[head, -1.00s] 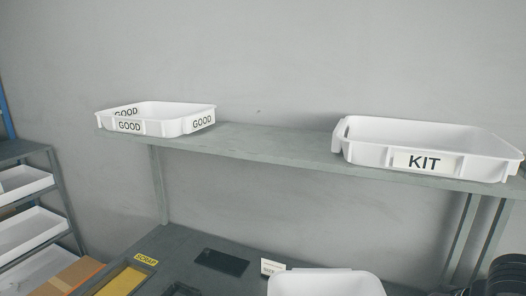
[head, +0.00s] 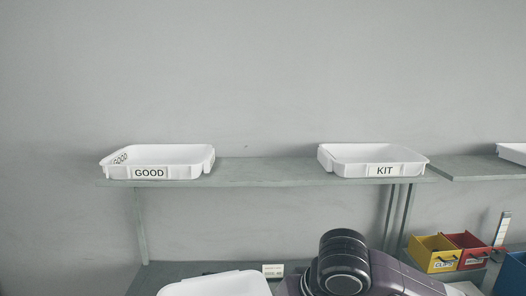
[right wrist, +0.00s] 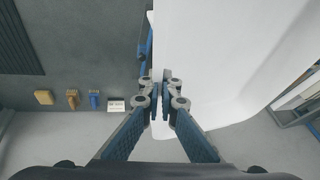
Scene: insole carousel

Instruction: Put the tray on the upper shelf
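A white tray (head: 215,285) shows at the bottom of the head view, cut off by the frame edge, below the upper shelf (head: 265,172). A large white tray surface fills the upper right of the right wrist view (right wrist: 220,60). My right gripper (right wrist: 160,95) has its blue pads close together at this tray's edge and looks shut on it. My purple right arm shows at the bottom right of the head view. A blue part higher along the tray edge in the right wrist view may be my left gripper (right wrist: 144,48); its state is unclear.
A GOOD tray (head: 157,162) stands at the shelf's left end and a KIT tray (head: 373,160) at its right end. Bare shelf lies between them. Yellow (head: 433,254) and red (head: 470,250) bins sit at lower right. A small card (head: 273,271) stands behind the white tray.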

